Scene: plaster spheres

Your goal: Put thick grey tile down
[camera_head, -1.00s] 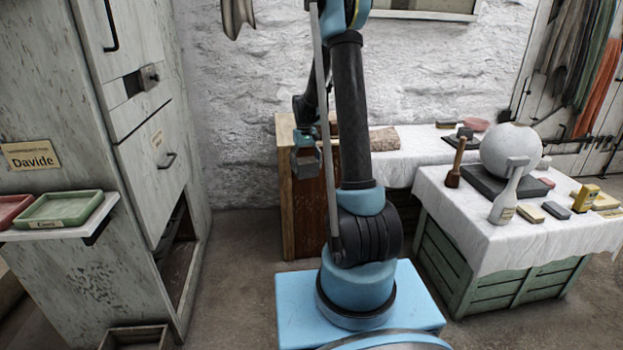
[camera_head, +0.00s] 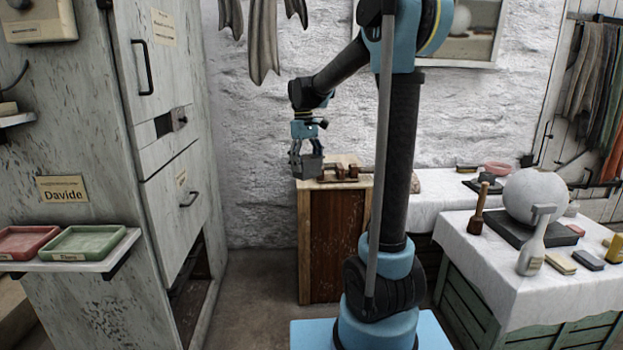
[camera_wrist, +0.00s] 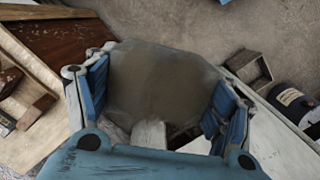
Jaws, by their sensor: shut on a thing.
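The thick grey tile (camera_head: 308,167) is a dark grey block held in my gripper (camera_head: 307,155), which hangs at the end of the raised arm near the middle of the head view. The tile is in the air, beside the left end of the wooden cabinet's top in the picture. In the wrist view the tile (camera_wrist: 165,82) shows as a broad grey-brown face between the two blue-padded fingers of my gripper (camera_wrist: 160,95). The fingers are shut on it. Whether the tile overlaps the cabinet top in depth cannot be told.
A wooden cabinet (camera_head: 333,240) bears small brown wooden pieces (camera_head: 345,174) on its top. A cloth-covered table (camera_head: 490,255) at right holds a plaster sphere (camera_head: 534,197) and tools. At left, a shelf holds a red tray (camera_head: 24,240) and a green tray (camera_head: 85,241). Cloths hang above.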

